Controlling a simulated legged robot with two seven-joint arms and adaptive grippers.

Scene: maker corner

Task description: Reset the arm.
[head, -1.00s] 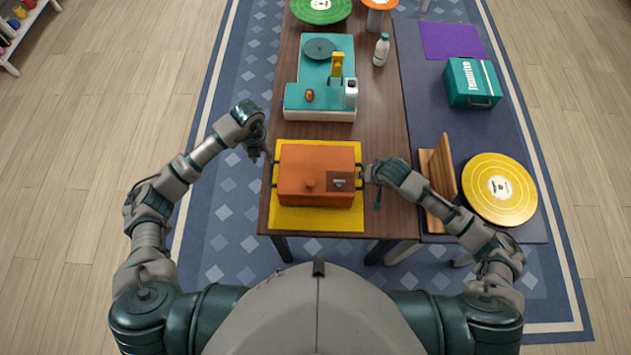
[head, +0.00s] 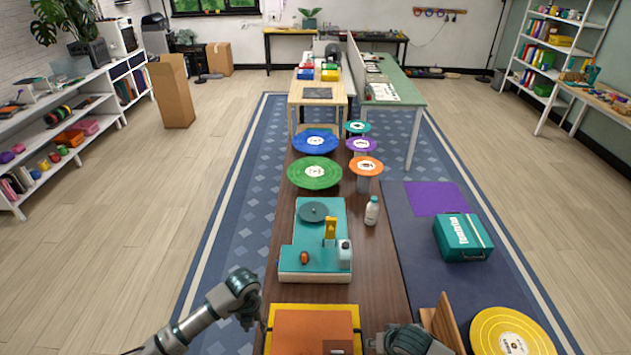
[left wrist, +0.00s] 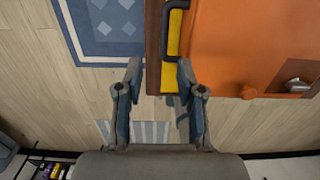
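My left gripper (head: 250,317) is beside the left side of an orange box (head: 312,331) in the head view. In the left wrist view my left gripper (left wrist: 161,78) is open, with nothing between its fingers. The box (left wrist: 250,50) and its dark handle (left wrist: 174,32) lie just right of the fingers there, and the right finger is close to the handle's end. My right arm's hand (head: 408,340) is at the box's right side at the bottom of the head view; its fingers are not clear.
On the right are a wooden stand (head: 447,322), a yellow disc (head: 505,333) and a teal case (head: 463,238).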

